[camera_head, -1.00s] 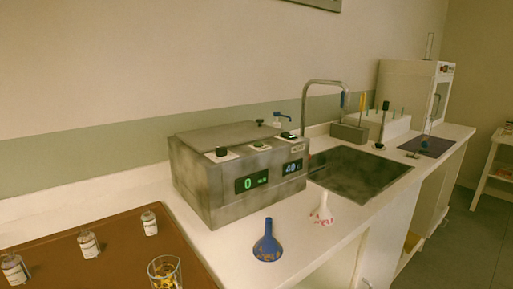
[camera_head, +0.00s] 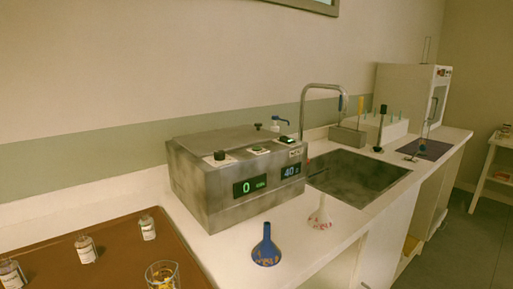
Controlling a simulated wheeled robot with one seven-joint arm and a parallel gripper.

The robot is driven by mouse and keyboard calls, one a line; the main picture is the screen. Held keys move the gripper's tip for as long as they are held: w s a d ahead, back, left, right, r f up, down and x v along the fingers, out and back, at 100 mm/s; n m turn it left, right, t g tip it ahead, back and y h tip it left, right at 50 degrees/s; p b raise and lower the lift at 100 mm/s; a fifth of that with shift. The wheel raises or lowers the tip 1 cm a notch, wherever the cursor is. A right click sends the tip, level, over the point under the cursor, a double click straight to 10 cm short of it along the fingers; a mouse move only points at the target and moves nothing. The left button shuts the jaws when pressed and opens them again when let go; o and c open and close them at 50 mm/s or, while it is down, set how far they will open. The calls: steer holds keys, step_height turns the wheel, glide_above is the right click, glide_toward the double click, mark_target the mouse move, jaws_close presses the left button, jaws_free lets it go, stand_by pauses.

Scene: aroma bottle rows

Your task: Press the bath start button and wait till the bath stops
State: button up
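The bath (camera_head: 215,205) is a grey metal box with a lid, standing on the white counter in the middle of the head view. Its front has two lit displays: the left display (camera_head: 249,186) reads a green 0, and the right display (camera_head: 291,171) reads 40 in pale blue. My gripper is not in view.
A blue funnel (camera_head: 266,247) and a white funnel (camera_head: 320,214) stand in front of the bath. A brown tray (camera_head: 120,255) at the left holds small labelled bottles (camera_head: 86,249) and a glass (camera_head: 162,275). A sink (camera_head: 358,178) with a tall faucet (camera_head: 303,105) lies to the right.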

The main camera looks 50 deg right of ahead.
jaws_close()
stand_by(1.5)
